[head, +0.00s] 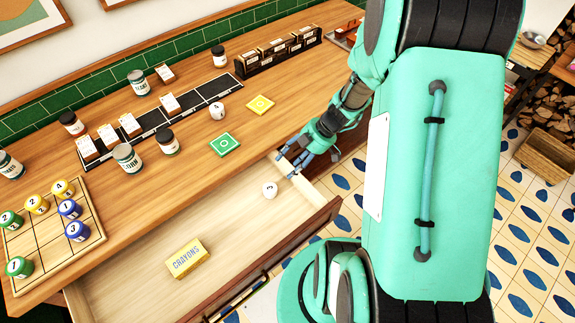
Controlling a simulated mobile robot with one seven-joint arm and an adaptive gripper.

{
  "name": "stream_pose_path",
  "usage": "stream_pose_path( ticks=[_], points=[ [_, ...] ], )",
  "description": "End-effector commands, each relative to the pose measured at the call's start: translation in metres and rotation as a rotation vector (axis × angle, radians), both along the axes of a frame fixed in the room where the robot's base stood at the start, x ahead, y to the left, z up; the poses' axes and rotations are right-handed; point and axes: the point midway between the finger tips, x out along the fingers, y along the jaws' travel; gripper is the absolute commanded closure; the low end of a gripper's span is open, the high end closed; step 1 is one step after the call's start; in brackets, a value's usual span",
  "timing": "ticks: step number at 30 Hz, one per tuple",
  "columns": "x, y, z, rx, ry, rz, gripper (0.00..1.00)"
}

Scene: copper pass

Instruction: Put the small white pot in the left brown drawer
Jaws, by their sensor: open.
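A small white pot (269,189) with a dark mark sits inside the open wooden drawer (140,270), toward its right end. My gripper (285,165) is open and empty, over the drawer's right end, just right of and above the pot and apart from it. A similar small white pot (217,111) with a dark mark stands on the wooden counter behind the drawer. The drawer is pulled out below the counter's front edge, and its front panel is brown.
A yellow crayons box (187,259) lies in the drawer. Green (224,144) and yellow (260,104) square tiles lie on the counter. Several jars, a dark card rack (278,52) and a board (50,236) with numbered coloured pots stand there too. The drawer's middle is clear.

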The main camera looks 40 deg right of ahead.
Motion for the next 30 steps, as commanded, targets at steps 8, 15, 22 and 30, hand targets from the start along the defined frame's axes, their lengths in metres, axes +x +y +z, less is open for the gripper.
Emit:
stream_pose_path(
  ticks=[8,15,22,30],
  points=[
    [0.0,0.0,0.0,0.0,0.0,0.0,0.46],
    [0.0,0.0,0.0,0.0,0.0,-0.001,0.46],
    [0.001,0.002,0.007,-0.004,0.009,-0.006,0.46],
    [0.011,0.025,0.058,-0.029,0.08,-0.07,0.46]
  ],
)
